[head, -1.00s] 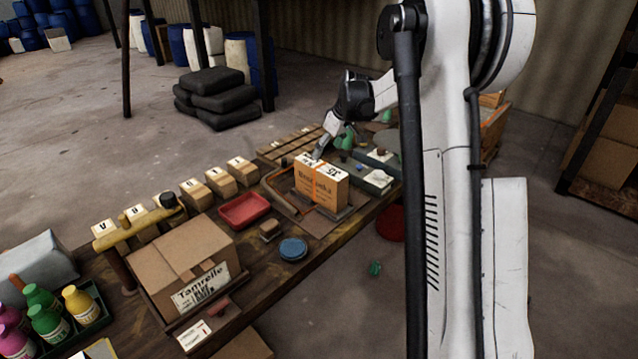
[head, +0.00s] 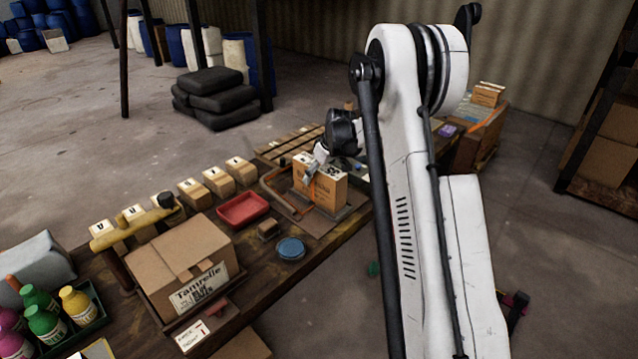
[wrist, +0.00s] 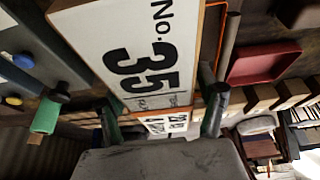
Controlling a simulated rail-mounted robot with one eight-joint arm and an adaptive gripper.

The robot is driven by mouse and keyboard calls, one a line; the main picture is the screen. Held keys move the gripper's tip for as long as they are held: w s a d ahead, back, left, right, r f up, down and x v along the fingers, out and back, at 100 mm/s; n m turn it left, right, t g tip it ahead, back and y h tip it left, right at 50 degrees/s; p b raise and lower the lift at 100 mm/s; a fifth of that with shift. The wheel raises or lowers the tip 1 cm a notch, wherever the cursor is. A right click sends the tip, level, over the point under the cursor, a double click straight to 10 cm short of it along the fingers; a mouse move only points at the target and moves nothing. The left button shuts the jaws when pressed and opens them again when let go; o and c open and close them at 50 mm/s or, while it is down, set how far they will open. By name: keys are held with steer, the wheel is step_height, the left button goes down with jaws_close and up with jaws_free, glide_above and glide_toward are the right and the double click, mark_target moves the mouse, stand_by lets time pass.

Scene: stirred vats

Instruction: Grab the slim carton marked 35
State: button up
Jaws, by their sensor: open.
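The slim carton marked 35 shows in the wrist view by its white "No. 35" label (wrist: 135,55), large and close. A second white label, on an orange-edged carton (wrist: 165,124), shows just below it. In the head view the orange cartons (head: 328,192) stand upright side by side on the bench, and my gripper hides part of their tops. My gripper (head: 313,166) is at their upper edge, tilted down. In the wrist view its two fingers (wrist: 160,100) are apart, near the lower edge of the 35 label. Nothing is held; whether the fingers touch the cartons I cannot tell.
An orange-brown rail (head: 278,194) runs left of the cartons. A red tray (head: 242,209), a blue round disc (head: 290,248), small boxes (head: 218,181) and a large cardboard box (head: 185,265) are on the bench toward the front left. Floor right of the bench is mostly clear.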

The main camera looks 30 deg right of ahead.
steer(key=shift+w+f, duration=0.25)
steer(key=shift+f, duration=0.4)
steer(key=shift+r, duration=0.1)
jaws_close()
